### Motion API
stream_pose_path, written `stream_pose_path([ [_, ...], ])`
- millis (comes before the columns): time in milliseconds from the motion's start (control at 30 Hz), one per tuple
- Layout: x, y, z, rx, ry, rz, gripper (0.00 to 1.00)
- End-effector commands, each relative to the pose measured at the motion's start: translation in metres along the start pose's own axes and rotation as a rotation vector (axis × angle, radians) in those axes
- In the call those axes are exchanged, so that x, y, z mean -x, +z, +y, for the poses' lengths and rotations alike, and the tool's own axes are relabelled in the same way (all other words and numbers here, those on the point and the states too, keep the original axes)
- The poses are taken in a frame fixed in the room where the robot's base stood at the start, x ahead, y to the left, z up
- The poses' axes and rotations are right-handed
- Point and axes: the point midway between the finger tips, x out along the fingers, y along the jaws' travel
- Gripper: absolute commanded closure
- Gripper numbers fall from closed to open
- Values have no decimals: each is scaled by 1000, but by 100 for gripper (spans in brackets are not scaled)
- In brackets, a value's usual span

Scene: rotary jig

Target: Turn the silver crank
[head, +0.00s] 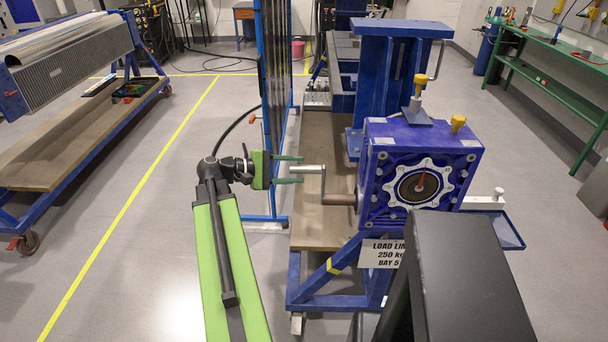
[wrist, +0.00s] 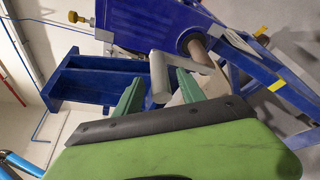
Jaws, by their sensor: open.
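The silver crank (head: 307,169) sticks out from the left side of the blue gearbox (head: 380,185) on a brown shaft (head: 340,199). Its handle points left, toward my gripper (head: 302,169). The gripper is open, with one green finger above the handle and one below it in the head view. In the wrist view, the silver handle (wrist: 159,78) lies between the two fingers of my gripper (wrist: 160,76), with narrow gaps seeming to show on both sides. The brown shaft (wrist: 199,50) runs into the blue housing behind it.
The gearbox stands on a blue frame with a load-limit sign (head: 382,254). A blue upright rack (head: 268,110) stands close behind my gripper. A silver bar with a knob (head: 485,203) is on the gearbox's right side.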

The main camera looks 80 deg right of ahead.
Motion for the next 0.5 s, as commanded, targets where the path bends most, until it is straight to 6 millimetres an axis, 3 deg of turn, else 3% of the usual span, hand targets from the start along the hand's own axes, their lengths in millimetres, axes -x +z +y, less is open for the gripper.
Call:
stream_pose_path([
  [200, -28, 0, 0, -1, 0, 0, 53],
  [500, -32, 0, 0, -1, 0, 0, 53],
])
